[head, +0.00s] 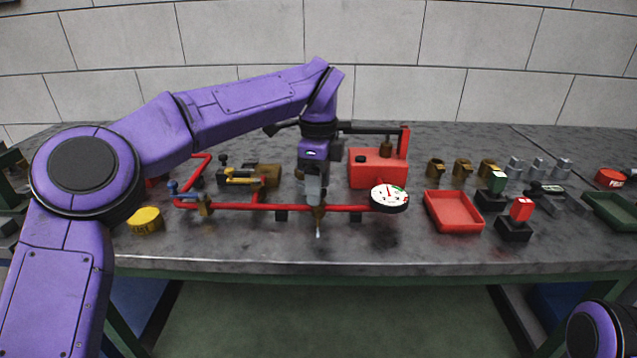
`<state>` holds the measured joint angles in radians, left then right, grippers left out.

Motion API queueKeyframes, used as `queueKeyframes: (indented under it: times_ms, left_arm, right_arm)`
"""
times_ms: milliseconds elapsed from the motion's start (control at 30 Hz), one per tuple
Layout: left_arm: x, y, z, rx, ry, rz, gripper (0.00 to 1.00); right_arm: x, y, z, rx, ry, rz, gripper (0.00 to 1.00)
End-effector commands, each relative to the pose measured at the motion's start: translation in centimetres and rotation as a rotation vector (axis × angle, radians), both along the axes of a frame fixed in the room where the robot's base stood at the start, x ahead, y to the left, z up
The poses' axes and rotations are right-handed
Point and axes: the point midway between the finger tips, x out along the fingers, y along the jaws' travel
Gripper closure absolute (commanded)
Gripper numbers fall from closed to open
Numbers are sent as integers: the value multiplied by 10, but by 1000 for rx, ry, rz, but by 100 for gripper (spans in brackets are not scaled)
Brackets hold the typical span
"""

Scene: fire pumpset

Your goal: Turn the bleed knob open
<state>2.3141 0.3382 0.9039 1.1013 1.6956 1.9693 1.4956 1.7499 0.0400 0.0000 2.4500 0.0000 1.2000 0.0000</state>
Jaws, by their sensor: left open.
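My left arm reaches in from the left, and its gripper (314,197) points down at the red pipe (345,208) near the middle of the bench. A small brass fitting (318,212) with a thin pale spout below it shows on the pipe, just under the fingertips. I cannot make out the bleed knob itself; the gripper covers the spot above the fitting. The left gripper is open, and I cannot tell whether its fingers touch the fitting. A round white gauge (389,197) stands at the pipe's right end. My right gripper is out of view.
A red pump box (366,170) stands behind the gauge. A brass valve with a yellow lever (241,177) is left of my gripper. A yellow cap (145,220) lies farther left. A red tray (453,211) and several fittings fill the right. The bench's front strip is clear.

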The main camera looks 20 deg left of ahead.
Motion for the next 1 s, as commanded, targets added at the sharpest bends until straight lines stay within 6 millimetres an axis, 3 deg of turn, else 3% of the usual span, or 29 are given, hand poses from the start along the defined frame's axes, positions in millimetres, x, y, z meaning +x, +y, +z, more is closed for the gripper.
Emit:
queueKeyframes:
  times_ms: [133,333,500,1000]
  left_arm:
    - [1,0,20,0,-4,1,39]
    - [1,0,71,1,-4,2,39]
    - [1,0,99,1,-2,2,39]
    - [0,0,105,0,0,0,39]
  right_arm:
    - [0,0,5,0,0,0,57]
    - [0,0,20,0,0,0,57]
    - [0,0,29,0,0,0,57]
    - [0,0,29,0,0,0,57]
